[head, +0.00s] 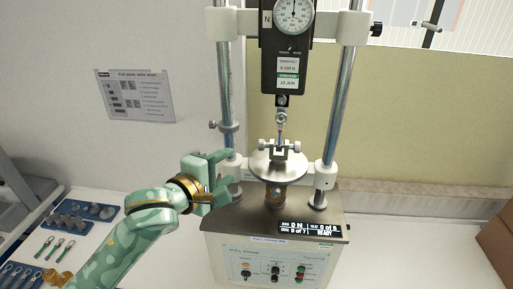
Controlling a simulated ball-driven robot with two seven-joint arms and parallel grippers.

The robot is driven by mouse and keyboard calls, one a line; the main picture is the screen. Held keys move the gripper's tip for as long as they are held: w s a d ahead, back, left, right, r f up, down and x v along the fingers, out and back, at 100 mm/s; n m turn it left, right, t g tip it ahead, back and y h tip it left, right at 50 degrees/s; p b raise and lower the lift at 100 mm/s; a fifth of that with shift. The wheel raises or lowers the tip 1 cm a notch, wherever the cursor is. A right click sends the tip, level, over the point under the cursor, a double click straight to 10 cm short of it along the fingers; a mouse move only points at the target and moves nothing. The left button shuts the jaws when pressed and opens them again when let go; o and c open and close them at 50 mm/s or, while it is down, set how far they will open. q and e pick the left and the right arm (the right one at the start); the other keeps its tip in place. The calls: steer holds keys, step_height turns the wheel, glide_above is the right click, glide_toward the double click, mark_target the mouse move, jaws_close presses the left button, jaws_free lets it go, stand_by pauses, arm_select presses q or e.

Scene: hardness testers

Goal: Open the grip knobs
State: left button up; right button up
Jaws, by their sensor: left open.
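The tester has a small grip (280,150) with a knob on each side, the left grip knob (263,146) and the right grip knob (298,146). The grip stands on a round metal plate (278,168) between the two posts. My left gripper (229,174) is open and empty, left of the plate by the left post, and apart from the knobs. How far the knobs are turned is too small to tell. My right gripper is not in view.
A dial gauge (293,17) hangs above the grip, with a hook (281,118) below it. The chrome left post (225,75) and right post (341,90) flank the grip. Blue trays (82,217) and green-handled tools (53,246) lie on the bench at left.

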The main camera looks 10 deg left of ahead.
mark_target(259, 147)
arm_select(q)
steer(key=x, duration=1.5)
steer(key=shift+s, duration=0.1)
steer(key=c, duration=1)
steer(key=shift+s, duration=0.1)
